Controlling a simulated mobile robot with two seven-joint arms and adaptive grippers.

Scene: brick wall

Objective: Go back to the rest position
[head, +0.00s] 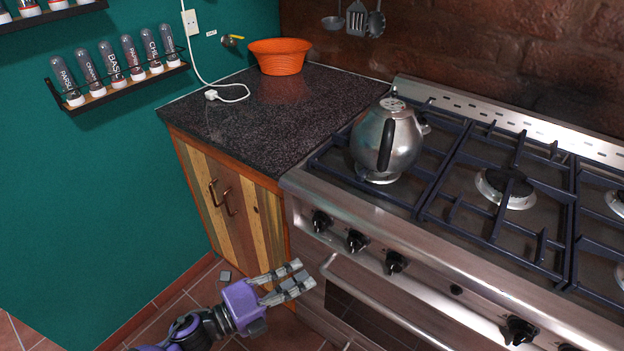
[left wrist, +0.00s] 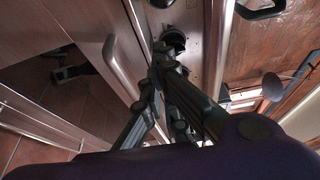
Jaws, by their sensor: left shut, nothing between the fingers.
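My left gripper (head: 297,278) is purple with grey fingers, low in the head view. It is in front of the stove's front panel and the wooden cabinet, near the oven handle's left end. Its fingers are shut with nothing between them. In the left wrist view the fingers (left wrist: 165,55) point toward a dark knob on the metal panel; I cannot tell whether they touch it. My right gripper is not in view.
A steel kettle (head: 387,142) stands on the left burner of the gas stove (head: 470,240). An orange bowl (head: 280,56) and a white cable (head: 228,96) are on the dark counter (head: 290,110). The oven handle (head: 375,300) sticks out near my gripper. A spice rack (head: 125,88) hangs left.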

